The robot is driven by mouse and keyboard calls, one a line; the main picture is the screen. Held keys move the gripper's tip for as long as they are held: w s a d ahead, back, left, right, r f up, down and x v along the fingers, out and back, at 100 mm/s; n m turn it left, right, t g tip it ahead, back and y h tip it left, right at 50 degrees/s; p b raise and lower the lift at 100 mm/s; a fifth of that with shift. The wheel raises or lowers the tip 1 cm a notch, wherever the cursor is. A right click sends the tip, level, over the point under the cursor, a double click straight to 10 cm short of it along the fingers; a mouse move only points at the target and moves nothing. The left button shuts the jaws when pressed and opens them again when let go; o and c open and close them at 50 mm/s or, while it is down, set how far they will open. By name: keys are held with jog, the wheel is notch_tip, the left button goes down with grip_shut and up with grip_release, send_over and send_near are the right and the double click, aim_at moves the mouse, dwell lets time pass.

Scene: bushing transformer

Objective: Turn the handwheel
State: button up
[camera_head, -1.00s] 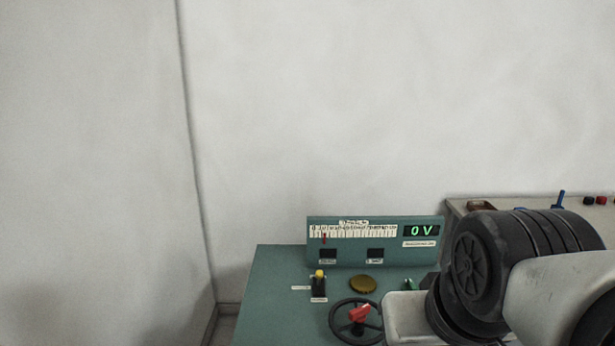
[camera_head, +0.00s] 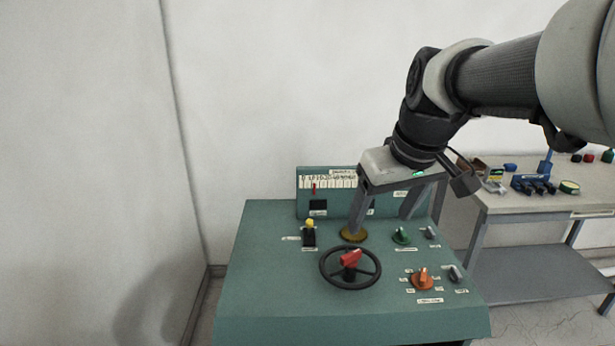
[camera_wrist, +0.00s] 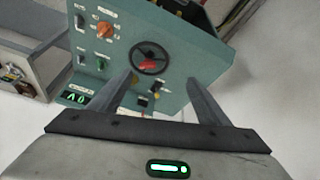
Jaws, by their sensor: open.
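The handwheel also shows in the wrist view (camera_wrist: 148,66), ahead of and between the fingers. My gripper (camera_head: 382,226) is open and empty, its two grey fingers apart. It hangs above the back of the console, behind the handwheel and not touching it. In the wrist view, my gripper (camera_wrist: 160,85) has both fingers pointing toward the console. The gripper and arm hide part of the meter panel (camera_head: 326,190).
Beside the handwheel are a yellow-topped switch (camera_head: 309,232), a brass disc (camera_head: 353,236), a green knob (camera_head: 402,236) and an orange knob (camera_head: 422,279). A workbench (camera_head: 540,200) with tools stands at right. The console's left part is bare.

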aim_at(352, 254)
jog(key=w+d+f+n+y+b, duration=0.1)
jog(key=w+d+f+b, duration=0.1)
jog(key=w+f, duration=0.35)
jog(key=w+d+f+n+b, duration=0.1)
jog(key=w+f+n+b, duration=0.15)
jog(key=w, duration=0.55)
jog(key=shift+m+g, duration=0.3)
jog(key=shift+m, duration=0.15)
jog(key=x, duration=1.7)
jog(key=shift+s+a+f+b, duration=0.25)
jog(key=shift+f+b, duration=0.1)
jog(key=shift+f, duration=0.1)
jog(key=c, duration=1.5)
jog(key=shift+w+d+n+y, duration=0.1)
jog(key=shift+n+y, duration=0.2)
jog(key=shift+n, duration=0.1)
